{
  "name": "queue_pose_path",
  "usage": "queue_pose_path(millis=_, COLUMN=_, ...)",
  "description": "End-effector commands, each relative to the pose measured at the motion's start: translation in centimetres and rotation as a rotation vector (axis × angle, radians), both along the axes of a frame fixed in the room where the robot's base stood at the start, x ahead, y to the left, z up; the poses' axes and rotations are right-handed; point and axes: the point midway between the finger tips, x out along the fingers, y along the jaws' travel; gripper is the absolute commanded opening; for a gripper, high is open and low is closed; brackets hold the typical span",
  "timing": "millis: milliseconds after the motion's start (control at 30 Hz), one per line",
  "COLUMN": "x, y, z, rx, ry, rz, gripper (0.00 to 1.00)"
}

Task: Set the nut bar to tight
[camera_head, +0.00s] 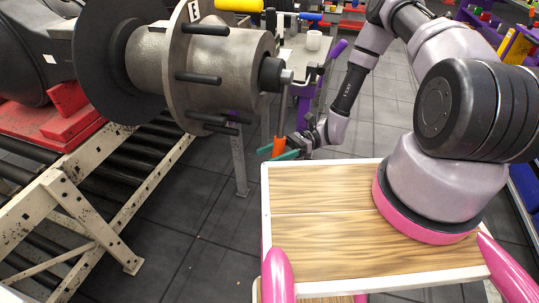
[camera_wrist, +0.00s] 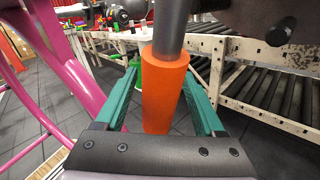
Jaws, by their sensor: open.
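The nut bar hangs down from the hub nut (camera_head: 286,77) at the end of the grey axle hub (camera_head: 205,62). Its grey shaft (camera_wrist: 171,25) runs down to an orange grip (camera_wrist: 165,92), which also shows in the head view (camera_head: 279,146). My gripper (camera_head: 284,152) has teal fingers and is open at the grip's height. In the wrist view, the orange grip shows between the two fingers (camera_wrist: 160,78), with a gap visible on each side. The bar's upper end is out of the wrist view.
The axle rests on a worn cream roller frame (camera_head: 100,150) with red blocks (camera_head: 65,118). Dark floor tiles (camera_head: 190,215) lie clear between the frame and my base.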

Motion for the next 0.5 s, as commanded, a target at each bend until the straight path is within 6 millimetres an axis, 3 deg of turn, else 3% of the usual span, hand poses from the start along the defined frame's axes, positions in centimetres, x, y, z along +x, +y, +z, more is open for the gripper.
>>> queue_pose_path(millis=333, x=-0.22, y=0.45, z=0.01, rx=0.000, ry=-0.001, rz=0.000, gripper=0.71)
queue_pose_path(millis=367, x=-0.22, y=0.45, z=0.01, rx=0.000, ry=-0.001, rz=0.000, gripper=0.63)
queue_pose_path(millis=500, x=-0.21, y=0.44, z=0.02, rx=0.000, ry=-0.001, rz=0.000, gripper=0.10)
